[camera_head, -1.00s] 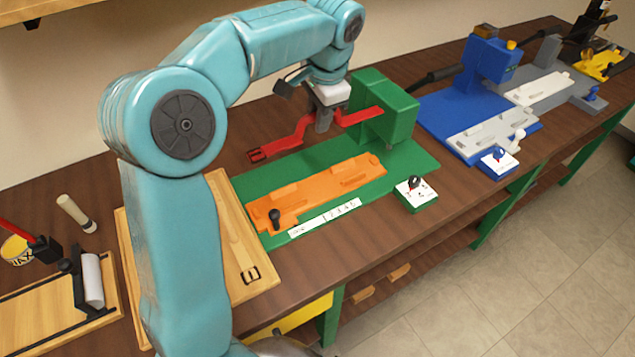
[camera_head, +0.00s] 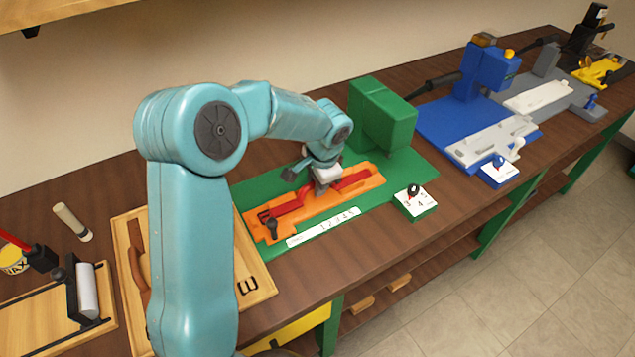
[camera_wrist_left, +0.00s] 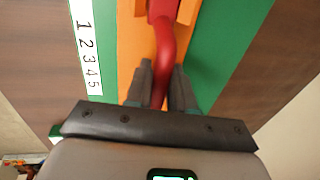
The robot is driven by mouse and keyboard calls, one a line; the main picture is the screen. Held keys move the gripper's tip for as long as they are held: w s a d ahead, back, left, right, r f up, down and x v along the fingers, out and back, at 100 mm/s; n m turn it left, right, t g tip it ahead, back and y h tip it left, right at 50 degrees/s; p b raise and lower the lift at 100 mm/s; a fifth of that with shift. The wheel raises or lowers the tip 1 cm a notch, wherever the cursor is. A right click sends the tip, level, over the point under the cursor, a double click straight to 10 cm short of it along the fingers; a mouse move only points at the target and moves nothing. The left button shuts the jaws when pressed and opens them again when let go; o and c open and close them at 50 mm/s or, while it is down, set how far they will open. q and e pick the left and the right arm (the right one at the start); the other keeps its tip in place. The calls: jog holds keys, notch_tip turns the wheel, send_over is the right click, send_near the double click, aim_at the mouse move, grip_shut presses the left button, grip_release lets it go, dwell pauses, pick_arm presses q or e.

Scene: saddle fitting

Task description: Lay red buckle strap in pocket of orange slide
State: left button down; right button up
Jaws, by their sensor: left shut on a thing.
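The red buckle strap (camera_head: 290,206) lies lengthwise along the orange slide (camera_head: 313,211) in the head view, its buckle end toward the left by the slide's dark knob. My left gripper (camera_head: 322,188) is over the slide, shut on the strap near its middle. In the left wrist view the two fingers (camera_wrist_left: 160,85) straddle the red strap (camera_wrist_left: 166,45) just over the orange slide (camera_wrist_left: 130,45). The strap looks down at the slide's level; whether it is fully seated in the pocket I cannot tell. My right gripper is not in view.
The slide sits on a green base (camera_head: 410,165) with a green machine block (camera_head: 382,115) behind. A number strip (camera_head: 325,226) runs along its front, and a dial box (camera_head: 415,203) stands to the right. A wooden board (camera_head: 262,285) lies left; blue machine (camera_head: 485,75) stands further right.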

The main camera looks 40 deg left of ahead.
pick_arm(q)
jog(key=shift+s+d+r, duration=0.1)
jog(key=shift+s+r, duration=0.05)
jog(key=shift+f, duration=0.2)
jog(key=c, duration=1)
grip_release()
jog(key=shift+r, duration=0.15)
jog(key=shift+r, duration=0.3)
jog(key=r, duration=0.3)
jog(key=d+r, duration=0.1)
jog(key=r, duration=0.3)
jog(key=d+r, duration=0.1)
jog(key=r, duration=0.3)
jog(key=shift+s+r, duration=0.1)
jog(key=shift+s, duration=0.2)
